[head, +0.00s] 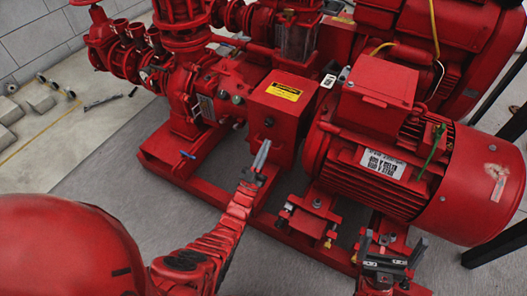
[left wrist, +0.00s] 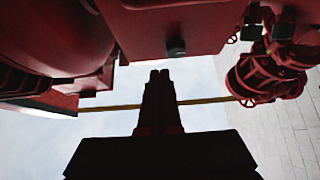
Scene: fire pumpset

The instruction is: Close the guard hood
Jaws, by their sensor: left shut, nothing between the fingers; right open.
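The guard hood (head: 277,108) is a red box with a yellow warning label, between the pump and the motor in the head view. A dark knob (head: 268,121) shows on its front face. I cannot tell whether the hood is fully down. My left gripper (head: 263,150) is shut and empty, its tips just below the knob in the picture; contact is unclear. In the left wrist view the shut fingers (left wrist: 160,76) point toward a red housing, probably the hood (left wrist: 190,22), with a dark knob (left wrist: 176,48). My right gripper (head: 390,262) is open and empty in front of the motor.
The large red motor (head: 420,180) stands right of the hood, and the red pump (head: 190,95) stands left. The red base frame (head: 180,172) runs under them. Grey floor (head: 95,185) is clear at the left; loose parts (head: 40,100) lie by the wall.

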